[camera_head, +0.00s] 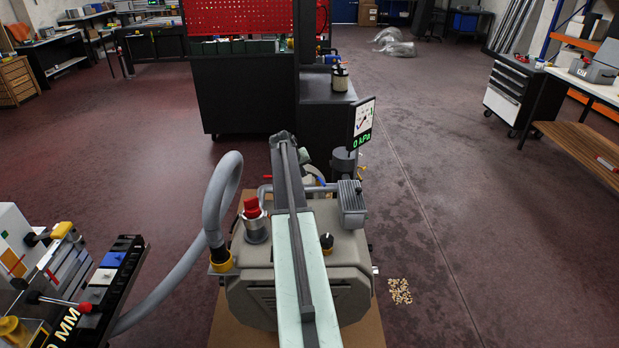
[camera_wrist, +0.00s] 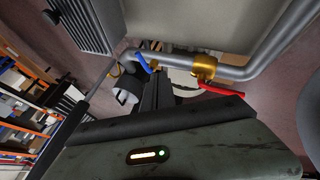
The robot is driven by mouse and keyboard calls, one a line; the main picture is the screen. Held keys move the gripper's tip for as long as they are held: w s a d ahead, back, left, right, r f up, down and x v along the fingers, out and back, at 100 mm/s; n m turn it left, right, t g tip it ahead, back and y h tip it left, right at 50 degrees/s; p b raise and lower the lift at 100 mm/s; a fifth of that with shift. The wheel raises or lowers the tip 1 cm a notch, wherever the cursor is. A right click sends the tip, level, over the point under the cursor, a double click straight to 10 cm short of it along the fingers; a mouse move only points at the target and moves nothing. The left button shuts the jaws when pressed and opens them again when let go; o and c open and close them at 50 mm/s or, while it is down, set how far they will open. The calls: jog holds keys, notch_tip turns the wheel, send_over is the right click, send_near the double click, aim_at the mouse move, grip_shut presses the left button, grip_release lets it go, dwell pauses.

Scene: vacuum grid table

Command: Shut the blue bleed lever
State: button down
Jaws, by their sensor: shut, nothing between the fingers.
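The blue bleed lever (camera_wrist: 144,63) shows in the wrist view at top centre, slanting beside the grey pipe. My gripper (camera_wrist: 159,80) is shut and empty, its dark fingers just right of and below the lever; whether they touch it I cannot tell. A red lever (camera_wrist: 222,90) sits on a brass valve (camera_wrist: 204,68) to the right on the same pipe. In the head view my arm runs over the pump (camera_head: 345,260) and my gripper (camera_head: 283,138) is at its far end. The arm hides much of the pipework there.
A gauge display (camera_head: 362,125) reading 0 kPa stands right of my gripper. A red-capped fitting (camera_head: 252,207) and a grey hose (camera_head: 222,190) are on the left. A black cabinet (camera_head: 245,95) stands beyond. Floor to the right is mostly clear.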

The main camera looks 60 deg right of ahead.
jog(key=s+d+f+b, duration=0.1)
jog(key=d+f+b, duration=0.6)
jog(key=d+f, duration=0.1)
jog(key=shift+s+f+b, duration=0.15)
jog(key=shift+s+b, duration=0.15)
